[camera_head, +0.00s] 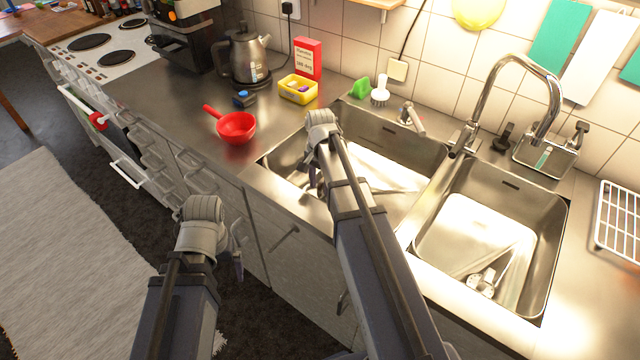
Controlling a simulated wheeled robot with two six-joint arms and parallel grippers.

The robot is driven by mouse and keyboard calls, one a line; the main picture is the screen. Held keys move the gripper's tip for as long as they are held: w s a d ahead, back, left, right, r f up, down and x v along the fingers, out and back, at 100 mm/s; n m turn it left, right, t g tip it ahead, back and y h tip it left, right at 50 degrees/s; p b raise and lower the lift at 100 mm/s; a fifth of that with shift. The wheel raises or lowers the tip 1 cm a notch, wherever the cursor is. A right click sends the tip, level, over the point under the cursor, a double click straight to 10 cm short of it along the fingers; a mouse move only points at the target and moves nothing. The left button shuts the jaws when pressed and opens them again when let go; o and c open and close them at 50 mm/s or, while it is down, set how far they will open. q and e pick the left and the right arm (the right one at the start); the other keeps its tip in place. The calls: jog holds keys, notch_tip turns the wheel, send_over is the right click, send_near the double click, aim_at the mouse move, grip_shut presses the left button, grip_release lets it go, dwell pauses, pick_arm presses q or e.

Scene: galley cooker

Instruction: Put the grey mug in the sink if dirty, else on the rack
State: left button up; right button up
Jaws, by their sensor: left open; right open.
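I see no grey mug in the head view. The sink has two steel basins: the left one (385,170) is partly covered by my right arm, and the right one (470,228) shows clearly. The white wire rack (621,218) stands on the counter at the right edge, partly cut off, with nothing seen on it. My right gripper (309,184) points down over the left end of the left basin, open, partly hidden by its own wrist. My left gripper (238,264) is open in front of the cabinet fronts, below the counter edge.
A red pan (236,127), a yellow tub (298,89), a red box (308,57) and a kettle (245,55) stand on the counter left of the sink. The tall tap (515,62) rises behind the basins. A steel caddy (545,153) stands behind the right basin.

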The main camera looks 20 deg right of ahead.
notch_tip(320, 180, up, 8)
jog(key=p, duration=0.7)
jog(key=shift+r, duration=0.15)
